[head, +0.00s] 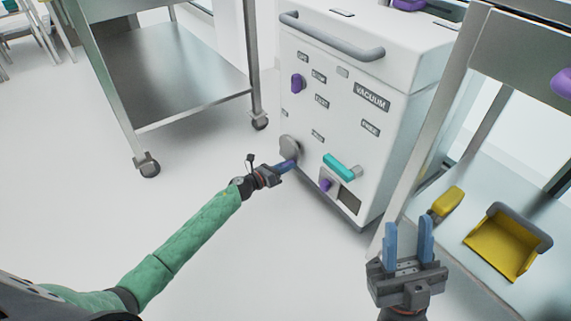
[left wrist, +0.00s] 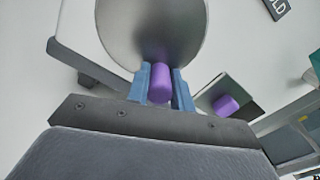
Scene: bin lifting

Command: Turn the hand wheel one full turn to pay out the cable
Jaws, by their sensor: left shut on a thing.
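The hand wheel (head: 289,147) is a grey disc low on the front of the white cabinet (head: 338,100). In the left wrist view the wheel (left wrist: 150,28) fills the top middle, with a purple handle knob (left wrist: 160,84) at its lower edge. My left gripper (head: 286,166) reaches the wheel's lower side. In the left wrist view its blue fingers (left wrist: 162,88) are shut on the purple knob, one on each side. My right gripper (head: 409,243) is open and empty, in front of the cabinet's right side. I cannot make out a cable.
The cabinet also carries a teal handle (head: 339,167), a purple knob (head: 297,83), a lower purple knob (head: 326,185) and a grey top rail (head: 330,39). A steel cart (head: 180,85) stands at left. A shelf rack at right holds a yellow dustpan (head: 502,242). The floor at left is clear.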

